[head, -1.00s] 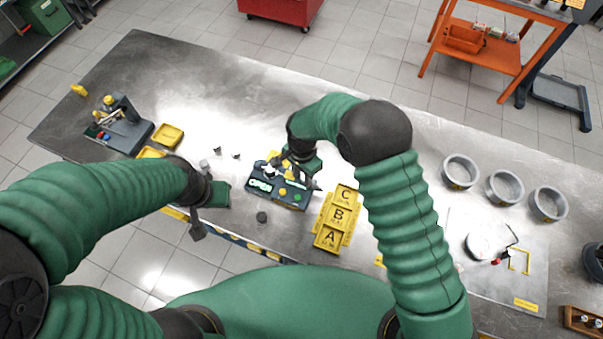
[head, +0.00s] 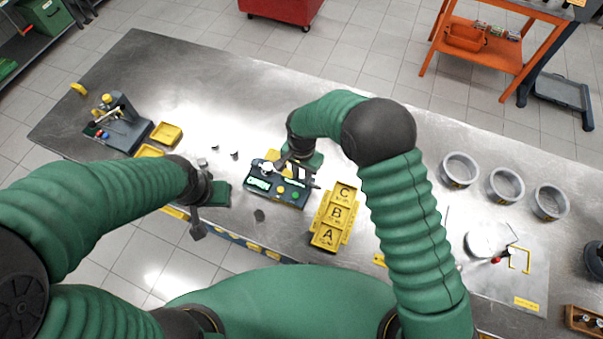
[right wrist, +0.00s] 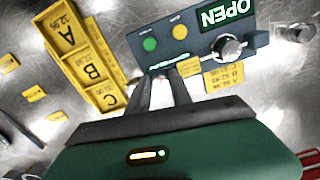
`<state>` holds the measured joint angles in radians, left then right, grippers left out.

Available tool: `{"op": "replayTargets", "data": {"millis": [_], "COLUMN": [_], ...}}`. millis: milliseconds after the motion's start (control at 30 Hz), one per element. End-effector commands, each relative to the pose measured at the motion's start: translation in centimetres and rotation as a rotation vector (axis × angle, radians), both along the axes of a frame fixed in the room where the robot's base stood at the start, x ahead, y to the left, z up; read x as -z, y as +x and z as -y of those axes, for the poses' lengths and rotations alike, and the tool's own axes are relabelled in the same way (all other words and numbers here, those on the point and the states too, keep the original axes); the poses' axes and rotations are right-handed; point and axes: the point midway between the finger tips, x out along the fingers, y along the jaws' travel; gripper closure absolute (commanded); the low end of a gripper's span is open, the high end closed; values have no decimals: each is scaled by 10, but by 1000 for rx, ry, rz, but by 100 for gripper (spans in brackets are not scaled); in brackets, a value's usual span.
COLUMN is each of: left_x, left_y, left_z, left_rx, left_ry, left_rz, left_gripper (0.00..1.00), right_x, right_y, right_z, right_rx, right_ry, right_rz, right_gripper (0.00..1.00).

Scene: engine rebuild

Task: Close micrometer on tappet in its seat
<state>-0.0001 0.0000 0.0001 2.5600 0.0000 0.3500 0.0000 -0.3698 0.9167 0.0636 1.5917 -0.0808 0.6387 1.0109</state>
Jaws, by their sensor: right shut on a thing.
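The micrometer station is a dark grey box (head: 277,187) on the bench. In the right wrist view, the station (right wrist: 180,38) shows a green and a yellow button and a lit OPEN display. A metal cylinder, seemingly the tappet (right wrist: 228,47), sits upright beside that display, clear of my fingers. My right gripper (head: 290,168) is over the station's far side. In the right wrist view, its fingers (right wrist: 163,78) come close together at the station's edge; what they grip is not clear. My left gripper (head: 203,208) hangs left of the station, apart from it; its opening is unclear.
A yellow tray marked A, B, C (head: 333,217) stands right of the station. Two small metal parts (head: 235,154) lie to its left. A grey fixture (head: 122,128) and yellow bins (head: 166,134) are at far left. Grey rings (head: 461,170) stand at right.

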Motion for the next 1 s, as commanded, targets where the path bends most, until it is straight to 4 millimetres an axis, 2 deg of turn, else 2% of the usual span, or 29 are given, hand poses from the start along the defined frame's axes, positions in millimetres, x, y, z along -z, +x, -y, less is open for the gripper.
{"op": "replayTargets", "data": {"millis": [33,1000], "left_x": [3,19], "left_y": [0,0], "left_z": [0,0], "left_rx": [0,0], "left_ry": [0,0], "left_rz": [0,0], "left_gripper": [64,64], "right_x": [-1,-3], "right_y": [6,8], "right_z": [2,2], "right_rx": [-35,-955], "right_ry": [-1,-3], "right_rz": [15,20], "right_gripper": [100,100]}}
